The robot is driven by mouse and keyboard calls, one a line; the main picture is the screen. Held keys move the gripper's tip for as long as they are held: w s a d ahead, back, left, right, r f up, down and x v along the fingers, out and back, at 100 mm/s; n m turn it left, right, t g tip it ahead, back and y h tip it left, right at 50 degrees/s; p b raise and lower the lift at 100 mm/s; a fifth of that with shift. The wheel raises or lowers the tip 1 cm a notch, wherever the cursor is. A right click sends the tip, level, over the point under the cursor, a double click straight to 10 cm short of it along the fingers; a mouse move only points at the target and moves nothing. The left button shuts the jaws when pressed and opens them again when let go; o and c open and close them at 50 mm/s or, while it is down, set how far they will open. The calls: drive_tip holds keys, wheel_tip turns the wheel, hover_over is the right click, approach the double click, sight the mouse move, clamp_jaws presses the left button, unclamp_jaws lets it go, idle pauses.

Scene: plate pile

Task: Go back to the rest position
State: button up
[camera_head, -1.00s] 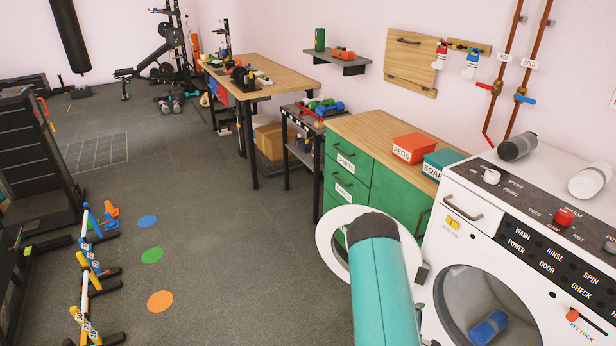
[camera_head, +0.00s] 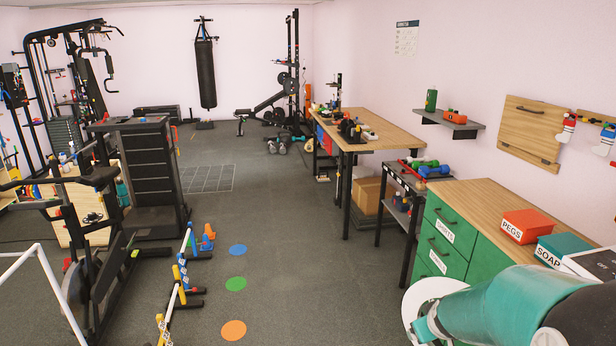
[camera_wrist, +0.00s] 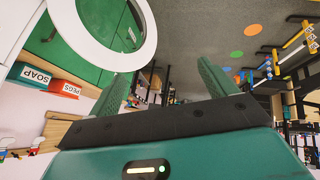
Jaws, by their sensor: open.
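My gripper (camera_wrist: 165,75) shows in the wrist view with its two green ridged fingers spread apart and nothing between them. The white round washer door (camera_wrist: 155,35) lies beyond the fingers in the wrist view, apart from them. In the head view, my teal arm fills the lower right corner and covers much of the white door (camera_head: 413,300).
A green drawer cabinet (camera_head: 437,240) bears a red PEGS box (camera_head: 528,226) and a teal SOAP box (camera_head: 563,248) at the right. A workbench (camera_head: 375,130) stands behind. Small hurdles (camera_head: 183,270) and coloured floor discs (camera_head: 236,284) lie left of the clear floor.

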drive_tip(key=s+a+r+m+y, duration=0.1)
drive_tip(key=s+a+r+y, duration=0.1)
drive_tip(key=s+a+r, duration=0.85)
drive_tip(key=s+a+r+m, duration=0.1)
drive_tip(key=s+r, duration=0.1)
drive_tip(key=s, duration=0.3)
drive_tip(key=s+a+r+g, duration=0.1)
drive_tip(key=s+a+r, duration=0.1)
drive_tip(key=s, duration=0.4)
drive_tip(key=shift+s+r+m, duration=0.15)
drive_tip(key=shift+r+m, duration=0.25)
drive_tip(key=shift+r, duration=0.2)
drive_tip(key=c, duration=1)
drive_tip(key=shift+d, duration=0.15)
drive_tip(key=shift+c, duration=0.2)
